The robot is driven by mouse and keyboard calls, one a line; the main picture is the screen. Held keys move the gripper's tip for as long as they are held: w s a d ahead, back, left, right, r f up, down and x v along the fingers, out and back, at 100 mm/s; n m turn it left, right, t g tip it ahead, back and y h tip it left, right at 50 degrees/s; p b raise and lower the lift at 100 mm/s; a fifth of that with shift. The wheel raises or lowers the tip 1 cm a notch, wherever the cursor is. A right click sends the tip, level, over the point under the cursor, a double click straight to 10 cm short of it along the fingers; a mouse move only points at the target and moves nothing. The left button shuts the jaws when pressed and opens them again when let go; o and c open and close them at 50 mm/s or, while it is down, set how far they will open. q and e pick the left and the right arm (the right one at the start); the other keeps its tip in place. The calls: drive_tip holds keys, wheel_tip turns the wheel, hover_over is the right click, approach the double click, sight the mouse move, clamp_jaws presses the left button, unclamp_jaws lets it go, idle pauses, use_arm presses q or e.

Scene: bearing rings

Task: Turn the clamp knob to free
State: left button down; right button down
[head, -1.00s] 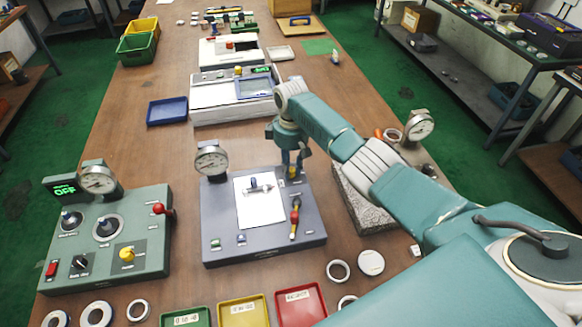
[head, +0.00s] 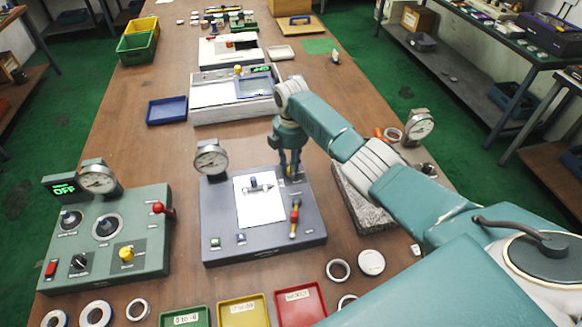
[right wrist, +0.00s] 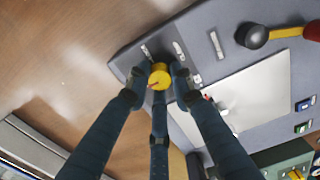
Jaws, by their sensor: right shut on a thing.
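My right gripper (head: 291,172) reaches down to the top right corner of the grey middle panel (head: 215,250). In the right wrist view its fingers (right wrist: 159,75) are shut around a small yellow knob (right wrist: 160,80) with a dark reddish mark on its top. The knob's label cannot be read, and the fingers hide its sides. In the head view the gripper hides the knob. The panel also carries a white plate (head: 258,208) and a lever with a red and yellow handle (head: 294,217). My left gripper is not in view.
A dial gauge (head: 211,158) stands at the panel's back left. A green control box (head: 150,262) with its own yellow knob (head: 126,254) is at left. A granite block (head: 362,205) and a second gauge (head: 419,125) are at right. Labelled trays and rings lie in front.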

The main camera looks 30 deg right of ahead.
drive_tip(key=shift+w+r, duration=0.15)
idle(0.4)
drive_tip(key=c, duration=1.5)
unclamp_jaws()
wheel_tip(320, 180, up, 12)
drive_tip(key=shift+f, duration=0.1)
